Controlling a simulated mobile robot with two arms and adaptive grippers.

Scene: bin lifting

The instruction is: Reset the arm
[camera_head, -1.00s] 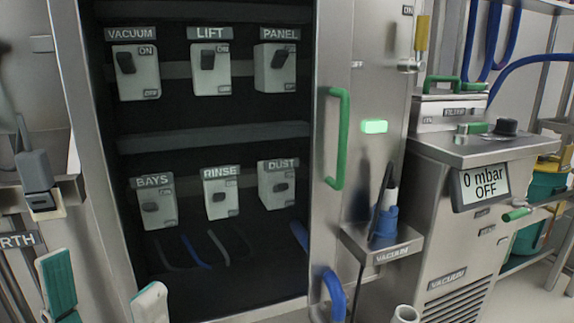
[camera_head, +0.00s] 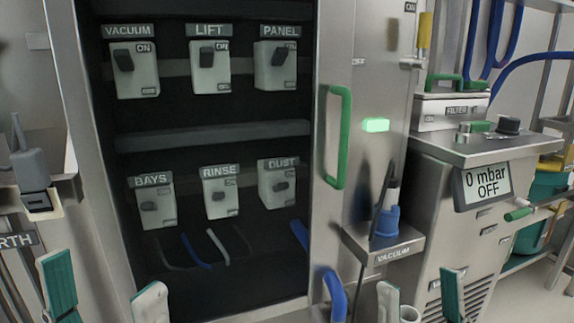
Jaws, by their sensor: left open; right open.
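My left gripper (camera_head: 105,295) is at the bottom left of the head view. Its two white fingers with green pads stand wide apart, and nothing shows between them. It is in front of the lower left of the open cabinet. My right gripper (camera_head: 420,297) is at the bottom, right of the cabinet, in front of the vacuum unit. Its two fingers are apart and it appears empty. The lower parts of both grippers and both arms are cut off by the frame edge.
A dark open cabinet holds two rows of labelled switch boxes, including the RINSE box (camera_head: 220,197). A green door handle (camera_head: 339,138) and a lit green button (camera_head: 376,125) are beside it. A small shelf (camera_head: 383,246) juts out. The vacuum unit's display (camera_head: 482,186) reads "0 mbar OFF".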

